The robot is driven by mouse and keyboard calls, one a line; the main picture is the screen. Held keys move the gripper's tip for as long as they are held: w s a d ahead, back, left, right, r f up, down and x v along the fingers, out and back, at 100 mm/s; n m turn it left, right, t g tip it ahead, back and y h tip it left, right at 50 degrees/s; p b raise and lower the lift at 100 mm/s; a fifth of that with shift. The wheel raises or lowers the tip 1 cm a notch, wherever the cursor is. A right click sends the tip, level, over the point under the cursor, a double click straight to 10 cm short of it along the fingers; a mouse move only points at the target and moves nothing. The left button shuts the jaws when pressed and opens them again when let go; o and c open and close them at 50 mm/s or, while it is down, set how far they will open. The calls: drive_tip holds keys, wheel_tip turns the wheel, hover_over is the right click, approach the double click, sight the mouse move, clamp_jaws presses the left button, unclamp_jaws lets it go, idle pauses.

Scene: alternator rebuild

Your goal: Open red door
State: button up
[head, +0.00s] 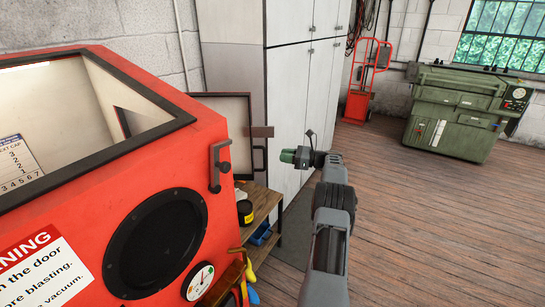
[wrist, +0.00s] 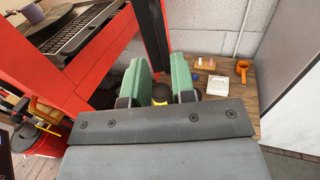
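The red blasting cabinet (head: 185,135) fills the left of the head view. A pale panel with a dark frame (head: 237,125), which looks like its side door, stands swung out behind the cabinet's right edge; its outer face is hidden. A metal latch handle (head: 215,168) is on the cabinet's corner. In the wrist view the cabinet's side is open, with a black grate (wrist: 80,32) inside. My gripper (head: 291,157) is to the right of the panel, apart from it in the head view. Its green fingers (wrist: 160,82) are spread with nothing held between them.
A wooden bench (head: 262,208) beside the cabinet bears a black jar with a yellow label (head: 245,212) and small items. Tall grey lockers (head: 292,85) stand behind. A red hand truck (head: 366,85) and green machine (head: 455,115) are farther back. The floor at right is clear.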

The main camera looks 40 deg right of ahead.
drive_tip(key=shift+v, duration=2.5)
